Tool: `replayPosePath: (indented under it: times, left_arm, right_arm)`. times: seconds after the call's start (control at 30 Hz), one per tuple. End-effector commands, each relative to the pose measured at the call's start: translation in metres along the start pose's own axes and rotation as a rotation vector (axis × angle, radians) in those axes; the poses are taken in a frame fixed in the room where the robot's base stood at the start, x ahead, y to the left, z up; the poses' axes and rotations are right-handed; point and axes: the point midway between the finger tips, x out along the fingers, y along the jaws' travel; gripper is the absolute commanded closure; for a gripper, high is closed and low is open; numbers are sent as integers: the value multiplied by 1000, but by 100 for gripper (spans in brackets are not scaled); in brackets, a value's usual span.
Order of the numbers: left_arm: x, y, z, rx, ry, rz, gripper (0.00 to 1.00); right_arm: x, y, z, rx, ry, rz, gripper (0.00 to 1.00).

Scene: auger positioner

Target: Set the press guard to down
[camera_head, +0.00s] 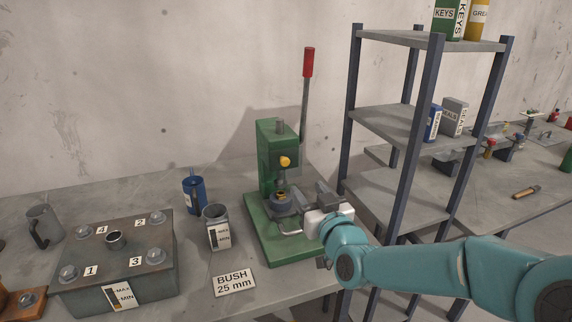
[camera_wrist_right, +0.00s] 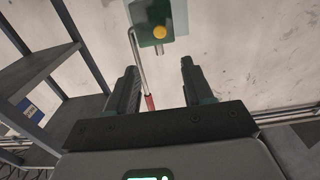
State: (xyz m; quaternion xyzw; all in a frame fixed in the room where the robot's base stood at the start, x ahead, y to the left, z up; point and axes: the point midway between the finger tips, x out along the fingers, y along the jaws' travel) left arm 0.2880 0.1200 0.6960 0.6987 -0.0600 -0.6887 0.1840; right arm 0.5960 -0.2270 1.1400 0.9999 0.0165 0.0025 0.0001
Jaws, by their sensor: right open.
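The green press (camera_head: 270,150) stands on the bench in the middle of the head view, with a yellow knob (camera_head: 285,161) on its front and a tall red-handled lever (camera_head: 307,100) pointing up. A pale bent bar (camera_head: 290,231) shows low at the press front; I cannot tell if it is the guard. My right gripper (camera_head: 312,202) is at the right front of the press, open and apparently empty. In the right wrist view the gripper (camera_wrist_right: 160,72) has its fingers spread, with the press (camera_wrist_right: 150,14) beyond them and the lever's red grip (camera_wrist_right: 149,103) between them. My left gripper is out of view.
A blue-posted shelf rack (camera_head: 408,125) stands close on the right. Left of the press are a grey cup (camera_head: 216,232), a blue container (camera_head: 193,196), a "BUSH 25 mm" card (camera_head: 234,282) and a bolted grey box (camera_head: 115,262). The wall is behind.

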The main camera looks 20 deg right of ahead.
Motion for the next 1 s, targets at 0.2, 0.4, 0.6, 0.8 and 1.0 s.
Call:
replayPosePath:
  times: [0.2,0.4,0.6,0.8,1.0]
  left_arm:
    - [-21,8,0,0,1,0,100]
    - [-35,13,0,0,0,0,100]
    - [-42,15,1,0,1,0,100]
    - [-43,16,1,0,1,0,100]
    - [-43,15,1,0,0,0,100]
  right_arm:
    - [56,-2,-2,0,-4,-1,49]
    - [102,-4,-2,1,-3,-1,49]
    - [128,-5,-1,1,-2,-2,49]
    - [136,-5,1,1,-2,-2,49]
    - [136,-5,1,1,-2,-2,49]
